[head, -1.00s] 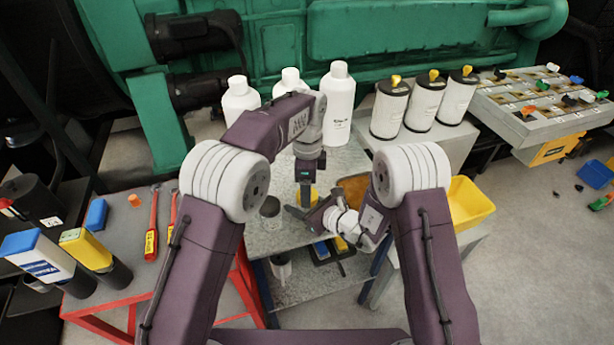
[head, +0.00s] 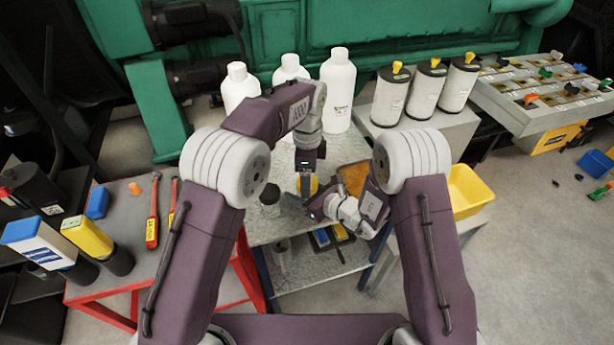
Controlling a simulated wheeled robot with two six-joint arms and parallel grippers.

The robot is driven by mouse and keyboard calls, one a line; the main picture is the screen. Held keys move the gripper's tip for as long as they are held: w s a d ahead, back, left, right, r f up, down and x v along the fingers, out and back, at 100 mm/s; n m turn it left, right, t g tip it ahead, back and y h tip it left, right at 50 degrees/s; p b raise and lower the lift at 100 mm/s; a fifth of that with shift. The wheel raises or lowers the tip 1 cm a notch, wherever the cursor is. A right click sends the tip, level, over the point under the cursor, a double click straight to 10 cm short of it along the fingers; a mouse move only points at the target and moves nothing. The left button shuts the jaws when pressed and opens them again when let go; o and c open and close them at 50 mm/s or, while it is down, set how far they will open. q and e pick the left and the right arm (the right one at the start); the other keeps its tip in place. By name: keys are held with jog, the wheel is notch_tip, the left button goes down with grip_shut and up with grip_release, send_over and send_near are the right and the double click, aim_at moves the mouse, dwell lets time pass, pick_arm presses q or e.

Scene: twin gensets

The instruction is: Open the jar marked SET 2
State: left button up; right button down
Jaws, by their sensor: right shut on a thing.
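A small jar with a yellow top (head: 313,186) stands on the grey bench, mostly hidden by my grippers. No SET 2 marking can be read. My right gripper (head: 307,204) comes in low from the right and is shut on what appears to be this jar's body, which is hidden. My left gripper (head: 306,187) points straight down from above, with its fingers at the yellow top. Whether its fingers are closed on the top cannot be made out. A second, grey jar (head: 270,198) stands just left of the grippers, apart from them.
White bottles (head: 338,90) stand behind the grippers. White canisters with yellow knobs (head: 427,90) stand at back right. A yellow bin (head: 470,193) and an orange-brown tray (head: 354,178) lie to the right. A red-framed table (head: 135,225) with tools is at left.

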pick_arm(q)
notch_tip(320, 180, up, 5)
jog(key=shift+f, duration=0.2)
pick_arm(e)
jog(key=c, duration=0.6)
grip_release()
jog(key=shift+o, duration=0.2)
pick_arm(q)
jog(key=shift+f, duration=0.15)
pick_arm(e)
jog(key=v, duration=0.8)
jog(key=shift+s+d+r, duration=0.2)
jog(key=shift+s+d, duration=0.05)
jog(key=shift+d, duration=0.05)
jog(key=shift+o, duration=0.2)
jog(key=shift+s, duration=0.1)
